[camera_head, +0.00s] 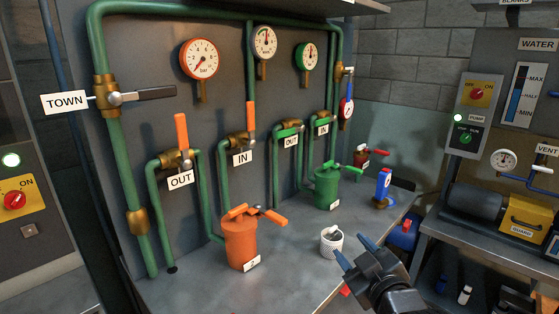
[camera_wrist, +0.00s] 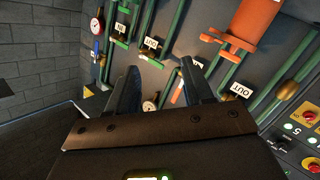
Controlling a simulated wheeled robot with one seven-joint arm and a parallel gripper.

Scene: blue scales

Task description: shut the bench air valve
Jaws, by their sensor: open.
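No readable label in view says bench air, so I cannot tell for sure which valve it is. A small upright blue piece with a white tag and a brass base (camera_head: 384,184) stands at the right end of the metal bench. A blue lever (camera_head: 349,88) hangs at the panel's right edge, just above a small gauge. My gripper (camera_head: 355,252) is open and empty at the bench's front edge, in front of and below the blue piece, apart from it. In the wrist view its two fingers (camera_wrist: 160,72) stand apart, with a small round gauge (camera_wrist: 150,106) visible between them.
The orange canister (camera_head: 240,243) and green canister (camera_head: 326,187) with levers stand on the bench (camera_head: 205,290). A white cup (camera_head: 331,240) is close left of my fingers. Green pipes with orange and green levers cover the panel. A side bench with a pump (camera_head: 474,203) stands right.

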